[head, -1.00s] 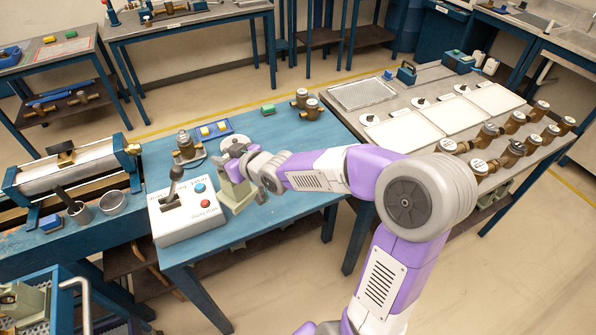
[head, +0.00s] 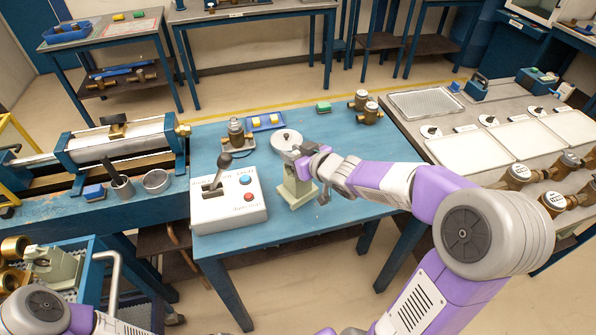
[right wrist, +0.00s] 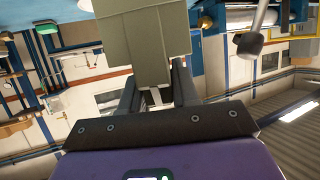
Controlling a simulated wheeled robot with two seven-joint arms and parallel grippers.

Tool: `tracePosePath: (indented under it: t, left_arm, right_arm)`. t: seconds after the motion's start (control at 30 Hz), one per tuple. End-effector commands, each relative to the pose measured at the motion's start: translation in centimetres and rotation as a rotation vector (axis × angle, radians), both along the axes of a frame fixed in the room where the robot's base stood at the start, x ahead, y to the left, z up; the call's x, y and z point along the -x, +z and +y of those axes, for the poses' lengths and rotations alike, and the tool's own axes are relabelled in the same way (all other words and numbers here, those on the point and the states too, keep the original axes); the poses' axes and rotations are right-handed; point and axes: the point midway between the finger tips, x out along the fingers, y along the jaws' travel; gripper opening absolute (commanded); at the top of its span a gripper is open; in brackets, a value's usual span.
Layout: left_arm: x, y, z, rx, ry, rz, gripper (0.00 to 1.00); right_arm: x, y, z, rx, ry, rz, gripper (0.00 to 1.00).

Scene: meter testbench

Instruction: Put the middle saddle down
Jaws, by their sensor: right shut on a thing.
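The saddle (head: 296,190) is a pale grey-green block beside the control box on the blue table. My right gripper (head: 312,166) is shut on its upper part. In the right wrist view the saddle (right wrist: 143,40) sits between the two fingers (right wrist: 155,88). I cannot tell whether its foot touches the tabletop or hangs just above it. My left gripper is out of view; only a link of my left arm shows at the lower left.
The control box (head: 228,203) with lever and buttons stands close left of the saddle. A round pale disc (head: 285,138) and a brass fitting (head: 237,132) are behind. A blue tray (head: 262,122) lies farther back. Bare blue tabletop (head: 350,208) lies to the right.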

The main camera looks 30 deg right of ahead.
Motion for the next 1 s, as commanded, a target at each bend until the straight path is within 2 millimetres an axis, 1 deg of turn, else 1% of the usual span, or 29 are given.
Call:
tracePosePath:
  t: [0.03, 0.17, 0.27, 0.4, 0.47, 0.73, 0.9, 0.93, 1.0]
  left_arm:
    - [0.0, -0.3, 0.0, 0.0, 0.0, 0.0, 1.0]
    - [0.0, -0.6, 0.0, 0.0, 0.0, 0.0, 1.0]
    - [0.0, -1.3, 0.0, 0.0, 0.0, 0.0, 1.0]
    - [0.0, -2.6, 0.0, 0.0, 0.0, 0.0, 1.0]
    - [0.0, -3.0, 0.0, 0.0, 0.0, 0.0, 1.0]
    - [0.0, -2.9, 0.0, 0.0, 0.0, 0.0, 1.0]
    - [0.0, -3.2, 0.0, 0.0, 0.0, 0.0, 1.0]
    - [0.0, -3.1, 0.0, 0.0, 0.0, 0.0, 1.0]
    - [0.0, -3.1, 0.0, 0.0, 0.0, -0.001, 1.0]
  right_arm:
    - [-0.1, -0.2, 0.0, -0.001, 0.001, -0.007, 0.0]
    - [-0.1, -0.5, 0.0, 0.0, 0.002, -0.007, 0.0]
    - [-0.1, -1.5, 0.0, 0.001, 0.001, -0.007, 0.0]
    - [-0.1, -3.4, 0.0, 0.0, 0.001, -0.006, 0.0]
    - [-0.1, -3.9, 0.0, 0.0, 0.0, -0.006, 0.0]
    - [-0.1, -3.8, 0.0, 0.001, 0.001, -0.008, 0.0]
    - [-0.1, -4.3, 0.1, 0.001, 0.002, -0.008, 0.0]
    - [0.0, -4.4, 0.0, 0.001, 0.0, -0.002, 0.34]
    - [0.0, -4.4, 0.0, 0.001, 0.0, -0.002, 0.45]
